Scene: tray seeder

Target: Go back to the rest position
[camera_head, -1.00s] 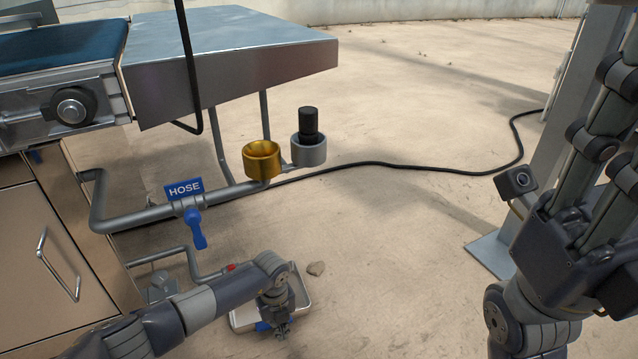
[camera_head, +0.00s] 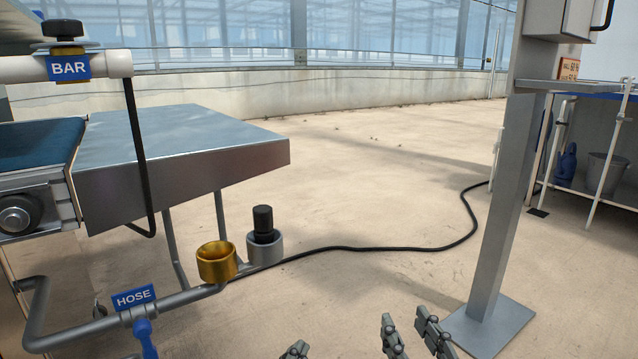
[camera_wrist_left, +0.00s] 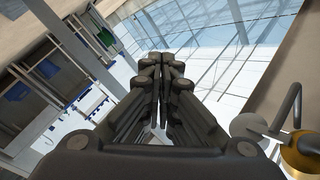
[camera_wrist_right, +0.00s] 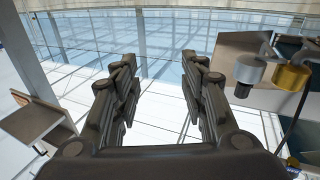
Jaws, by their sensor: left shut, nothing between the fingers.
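My left gripper (camera_head: 296,350) shows only its fingertips at the bottom edge of the head view. In the left wrist view its fingers (camera_wrist_left: 163,68) are together with nothing between them. My right gripper (camera_head: 410,333) is at the bottom edge of the head view, to the right of the left one. In the right wrist view its two fingers (camera_wrist_right: 160,72) stand apart and the space between them is empty. Both grippers are clear of the equipment. The rest of both arms is out of the head view.
At left stand the metal table (camera_head: 180,155), the BAR pipe (camera_head: 30,70), the HOSE pipe (camera_head: 185,299), a brass cup (camera_head: 217,262) and a grey cup (camera_head: 265,247) with a black-topped piece. A steel post (camera_head: 503,200) stands at right. A black cable (camera_head: 370,248) crosses the open floor.

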